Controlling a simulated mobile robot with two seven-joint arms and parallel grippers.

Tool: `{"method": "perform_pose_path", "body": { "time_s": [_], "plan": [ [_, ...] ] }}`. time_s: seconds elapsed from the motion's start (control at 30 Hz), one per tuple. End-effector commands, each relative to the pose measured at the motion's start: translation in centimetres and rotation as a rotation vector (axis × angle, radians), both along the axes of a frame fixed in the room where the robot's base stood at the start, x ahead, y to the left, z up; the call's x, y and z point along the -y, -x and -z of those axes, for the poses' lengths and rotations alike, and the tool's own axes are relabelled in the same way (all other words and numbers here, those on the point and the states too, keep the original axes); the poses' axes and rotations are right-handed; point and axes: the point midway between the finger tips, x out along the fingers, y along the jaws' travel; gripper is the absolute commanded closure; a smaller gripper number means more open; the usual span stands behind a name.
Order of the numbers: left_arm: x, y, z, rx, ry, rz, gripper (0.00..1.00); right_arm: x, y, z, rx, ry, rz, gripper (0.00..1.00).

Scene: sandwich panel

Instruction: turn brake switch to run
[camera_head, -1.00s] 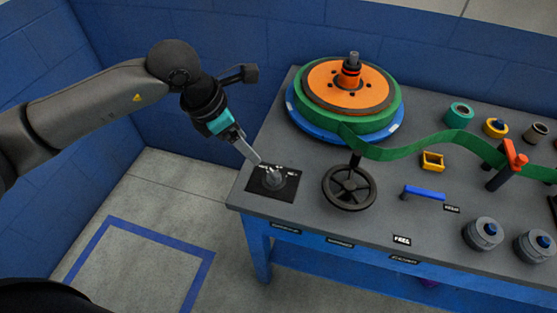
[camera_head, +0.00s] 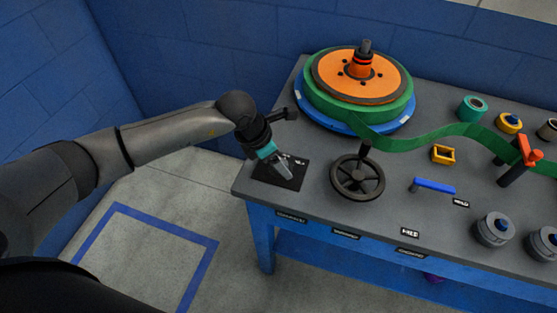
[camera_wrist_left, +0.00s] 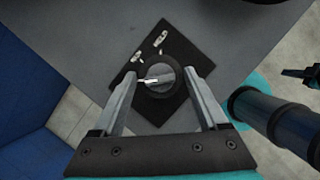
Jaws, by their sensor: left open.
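The brake switch is a round grey knob with a white pointer (camera_wrist_left: 158,77) on a black square plate with white labels. In the left wrist view its pointer points to the left; the label text is too small to read. My left gripper (camera_wrist_left: 160,88) is open, with one finger on each side of the knob. I cannot tell whether the fingers touch it. In the head view my left gripper (camera_head: 285,174) is over the black plate (camera_head: 268,172) at the table's near left corner and hides the knob. My right gripper is not in view.
A black handwheel (camera_head: 358,177) stands just right of the plate. Behind it is an orange and green reel (camera_head: 360,76) with a green band running right. A blue handle (camera_head: 434,186) and grey knobs (camera_head: 494,229) lie further right. Blue walls stand behind and left.

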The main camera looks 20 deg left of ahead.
Motion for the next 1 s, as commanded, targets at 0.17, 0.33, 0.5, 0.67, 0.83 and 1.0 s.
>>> {"method": "perform_pose_path", "body": {
  "time_s": [0.17, 0.33, 0.5, 0.67, 0.83, 1.0],
  "plan": [
    [0.03, 0.00, 0.06, 0.000, 0.000, 0.000, 0.24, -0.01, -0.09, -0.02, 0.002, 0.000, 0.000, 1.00],
    [0.03, 0.01, 0.04, -0.001, 0.001, 0.000, 0.35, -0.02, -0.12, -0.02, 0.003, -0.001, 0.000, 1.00],
    [0.03, 0.00, 0.01, 0.000, 0.000, 0.000, 0.54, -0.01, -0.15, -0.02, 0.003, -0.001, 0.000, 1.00],
    [0.03, 0.00, 0.01, -0.001, 0.001, 0.000, 0.72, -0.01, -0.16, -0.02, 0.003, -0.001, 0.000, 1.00],
    [0.02, 0.01, 0.01, -0.001, 0.001, 0.000, 0.92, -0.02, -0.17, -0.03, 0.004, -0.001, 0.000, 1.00],
    [0.02, -0.01, -0.01, -0.001, 0.001, 0.000, 1.00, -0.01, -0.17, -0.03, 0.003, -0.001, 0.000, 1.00]
  ]
}}
